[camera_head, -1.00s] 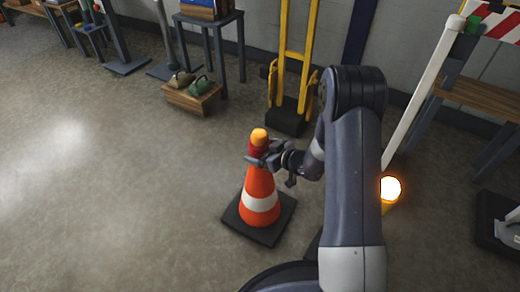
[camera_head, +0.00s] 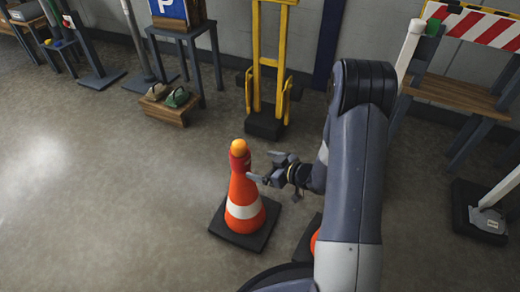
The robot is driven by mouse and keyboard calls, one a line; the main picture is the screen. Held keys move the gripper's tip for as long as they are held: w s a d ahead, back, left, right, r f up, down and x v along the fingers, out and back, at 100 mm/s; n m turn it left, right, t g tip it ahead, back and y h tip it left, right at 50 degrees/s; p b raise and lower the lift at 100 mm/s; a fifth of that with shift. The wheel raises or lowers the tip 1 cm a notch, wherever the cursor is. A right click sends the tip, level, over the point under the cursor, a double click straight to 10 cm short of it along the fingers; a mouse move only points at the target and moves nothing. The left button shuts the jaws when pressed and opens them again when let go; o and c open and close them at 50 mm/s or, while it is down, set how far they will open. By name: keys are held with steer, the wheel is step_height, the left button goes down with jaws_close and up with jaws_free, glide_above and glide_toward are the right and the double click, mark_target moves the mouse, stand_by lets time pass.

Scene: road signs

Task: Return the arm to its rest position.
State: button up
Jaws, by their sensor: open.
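My gripper (camera_head: 267,168) is at the end of my arm, just right of the upper part of an orange traffic cone. Its two fingers are apart and nothing shows between them. The cone (camera_head: 243,188) stands upright on a dark square base (camera_head: 226,234), with a white band and a red and yellow-orange top. Whether a fingertip touches the cone cannot be told. My arm (camera_head: 355,175) is bent and covers part of the floor on the right.
A second orange object (camera_head: 315,240) on a dark base is mostly hidden behind my arm. A yellow hand truck (camera_head: 256,60) stands at the wall. A low wooden box (camera_head: 163,110), a bench (camera_head: 455,92) and a striped barrier (camera_head: 480,27) stand around. The floor at left is clear.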

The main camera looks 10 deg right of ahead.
mark_target(248, 162)
steer(key=b+x, duration=0.3)
steer(key=x, duration=0.7)
steer(key=shift+d+f, duration=0.1)
steer(key=shift+w+a+f+b, duration=0.1)
steer(key=shift+w+a+b, duration=0.1)
steer(key=shift+a+b, duration=0.1)
steer(key=shift+w, duration=0.1)
steer(key=shift+r, duration=0.25)
steer(key=shift+d, duration=0.1)
